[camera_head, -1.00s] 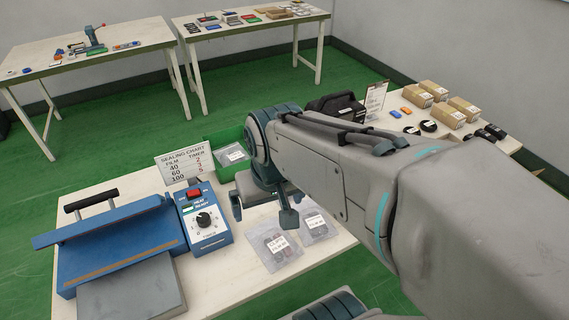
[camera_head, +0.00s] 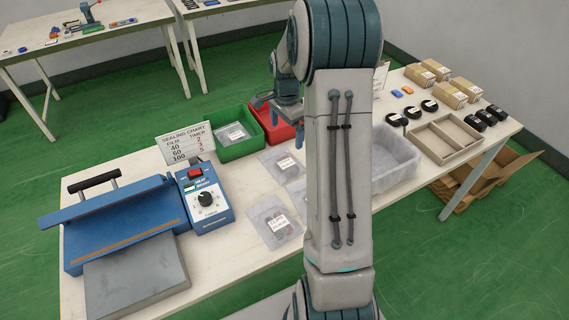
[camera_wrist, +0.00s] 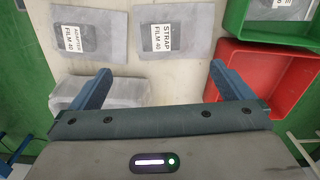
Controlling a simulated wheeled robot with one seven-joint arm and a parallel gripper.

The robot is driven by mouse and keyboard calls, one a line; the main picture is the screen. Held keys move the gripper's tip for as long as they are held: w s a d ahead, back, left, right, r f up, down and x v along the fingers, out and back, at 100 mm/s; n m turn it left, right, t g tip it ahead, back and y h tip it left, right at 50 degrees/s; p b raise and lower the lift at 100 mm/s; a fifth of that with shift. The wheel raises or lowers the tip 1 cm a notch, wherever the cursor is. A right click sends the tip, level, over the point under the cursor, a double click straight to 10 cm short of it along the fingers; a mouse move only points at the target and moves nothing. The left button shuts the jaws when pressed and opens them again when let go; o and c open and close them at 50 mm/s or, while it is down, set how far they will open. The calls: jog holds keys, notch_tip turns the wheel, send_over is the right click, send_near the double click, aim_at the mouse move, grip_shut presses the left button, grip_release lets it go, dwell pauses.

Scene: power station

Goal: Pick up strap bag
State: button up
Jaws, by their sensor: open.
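The strap bag (camera_wrist: 176,28) is a clear flat pouch with a white label reading STRAP FILM 40. In the wrist view it lies flat on the table beyond my open fingers. In the head view it appears to be the bag (camera_head: 282,164) in front of the bins. My gripper (camera_wrist: 161,69) is open, with nothing between its fingers, and is apart from the bag. In the head view my gripper (camera_head: 281,116) hangs near the red bin, partly hidden by my arm. The adapter bag (camera_wrist: 84,32) lies beside the strap bag; it also shows in the head view (camera_head: 273,222).
A red bin (camera_wrist: 268,57) and a green bin (camera_head: 240,150) holding a bag stand at the back. A clear tray (camera_head: 412,172) is right of my arm. The blue sealer (camera_head: 120,222) and sealing chart (camera_head: 187,140) are left. Boxes (camera_head: 452,95) stand far right.

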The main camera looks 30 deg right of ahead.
jog(key=p, duration=0.1)
send_over(286, 163)
jog(key=shift+m, duration=0.3)
notch_tip(286, 163, down, 9)
jog(key=shift+s+d+f, duration=0.1)
jog(key=shift+d, duration=0.05)
jog(key=shift+f+p, duration=0.85)
jog(key=shift+f, duration=1.8)
jog(key=c, duration=1)
